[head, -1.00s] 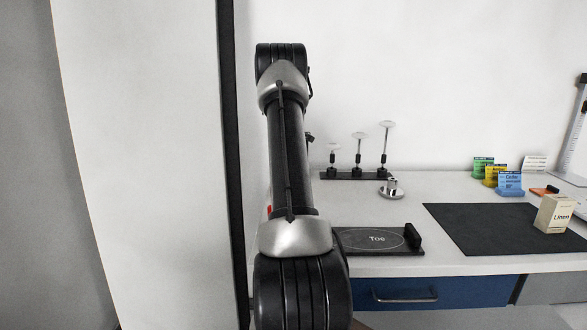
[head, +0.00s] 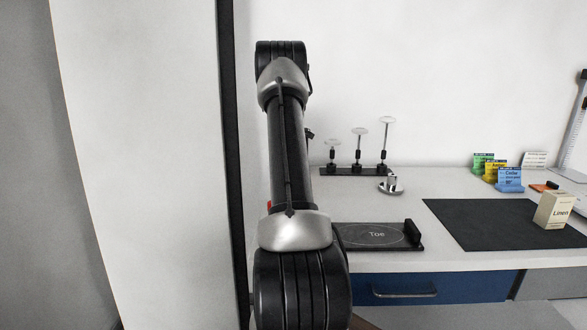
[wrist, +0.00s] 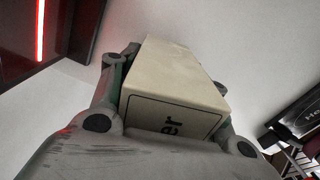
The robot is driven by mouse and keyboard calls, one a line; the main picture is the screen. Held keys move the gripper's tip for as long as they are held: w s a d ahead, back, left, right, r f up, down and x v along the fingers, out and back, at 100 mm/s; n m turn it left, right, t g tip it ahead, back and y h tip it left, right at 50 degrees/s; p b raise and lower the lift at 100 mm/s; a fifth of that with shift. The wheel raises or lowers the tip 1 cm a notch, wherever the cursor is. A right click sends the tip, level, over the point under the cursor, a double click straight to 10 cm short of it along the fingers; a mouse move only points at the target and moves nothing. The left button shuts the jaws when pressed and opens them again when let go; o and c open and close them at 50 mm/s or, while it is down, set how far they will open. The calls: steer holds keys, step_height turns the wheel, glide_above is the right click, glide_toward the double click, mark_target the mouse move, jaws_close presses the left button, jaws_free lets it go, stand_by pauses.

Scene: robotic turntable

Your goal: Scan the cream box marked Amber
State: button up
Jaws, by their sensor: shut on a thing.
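My gripper (wrist: 165,110) is shut on a cream box (wrist: 175,75), which shows close up in the wrist view between the two fingers. Its near end bears black letters ending in "er"; the rest of the word is hidden by the gripper body. In the wrist view a dark device with a glowing red strip (wrist: 40,30) is at the upper left, apart from the box. In the head view my gripper and the held box are out of sight; only my arm shows.
A cream box marked Linen (head: 553,211) stands on a black mat (head: 480,228) on the worktable. A dark pad marked Toe (head: 376,236) lies near the front edge. Coloured cards (head: 509,179) and a stand with clear discs (head: 355,171) are at the back.

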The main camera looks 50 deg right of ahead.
stand_by(0.3)
steer(key=s+a+r, duration=0.2)
steer(key=a+r, duration=0.1)
steer(key=r, duration=0.7)
steer(key=shift+s, duration=0.25)
steer(key=shift+a, duration=0.1)
stand_by(0.4)
